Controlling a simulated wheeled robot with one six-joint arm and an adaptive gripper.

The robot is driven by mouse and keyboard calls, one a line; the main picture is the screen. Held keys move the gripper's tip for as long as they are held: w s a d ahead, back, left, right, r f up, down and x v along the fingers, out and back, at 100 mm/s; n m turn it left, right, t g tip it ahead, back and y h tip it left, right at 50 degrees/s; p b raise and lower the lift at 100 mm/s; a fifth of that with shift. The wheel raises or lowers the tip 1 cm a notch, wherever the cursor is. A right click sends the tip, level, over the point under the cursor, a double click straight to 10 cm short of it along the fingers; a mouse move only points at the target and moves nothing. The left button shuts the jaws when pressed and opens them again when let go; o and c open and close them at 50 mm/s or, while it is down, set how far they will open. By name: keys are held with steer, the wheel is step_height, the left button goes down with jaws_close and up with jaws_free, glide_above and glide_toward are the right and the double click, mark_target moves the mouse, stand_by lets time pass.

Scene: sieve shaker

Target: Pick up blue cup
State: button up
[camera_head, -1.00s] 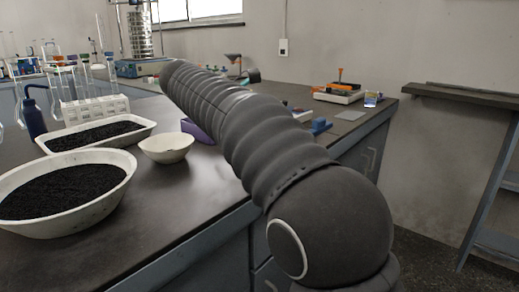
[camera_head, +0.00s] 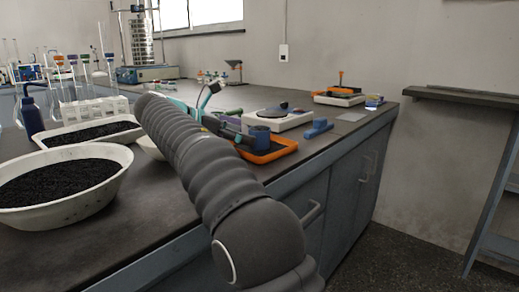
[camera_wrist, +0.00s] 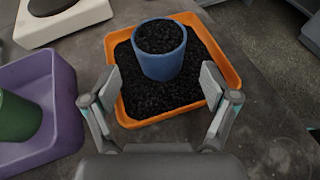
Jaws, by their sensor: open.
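The blue cup (camera_wrist: 158,66) stands upright in an orange tray (camera_wrist: 128,119) of black granules, and its top is filled with the same black granules.
A purple tray (camera_wrist: 62,100) with a green cup (camera_wrist: 17,117) lies left of the orange tray. A white scale (camera_head: 283,121) stands behind. A blue item (camera_head: 318,128) lies to the right. White bowls of black granules stand at the left.

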mark_target(261, 139)
steer(key=shift+b+x, duration=0.95)
steer(key=shift+x, duration=2.15)
steer(key=c, duration=1.4)
